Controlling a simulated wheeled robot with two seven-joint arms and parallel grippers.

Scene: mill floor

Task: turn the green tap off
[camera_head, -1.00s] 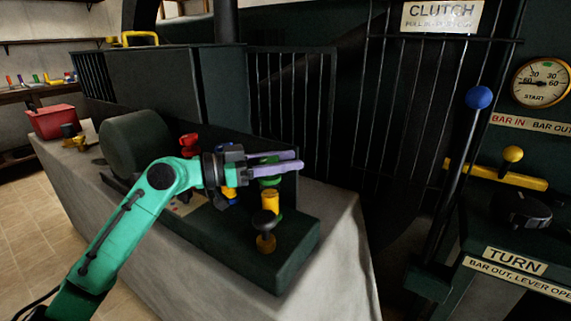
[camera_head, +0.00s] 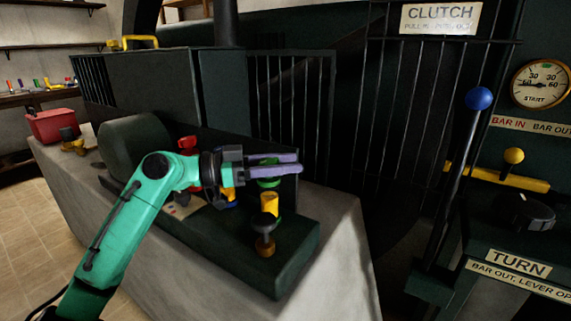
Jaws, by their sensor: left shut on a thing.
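The green tap (camera_head: 268,183) stands on the dark green bench-like housing in the middle of the view. My left gripper (camera_head: 276,165) comes in from the left, with two purple fingers pointing right. Its fingers are shut on the green tap, which shows between and just below them. The fingers hide much of the tap's handle. A yellow pipe part (camera_head: 269,204) sits just below and in front of the tap. My right gripper is not in the view.
A red tap (camera_head: 187,143) and a blue part (camera_head: 229,204) are close to my left wrist. A black-topped brass knob (camera_head: 264,226) stands in front. A barred guard (camera_head: 292,115) is behind. A blue-knobbed lever (camera_head: 480,98) stands at right.

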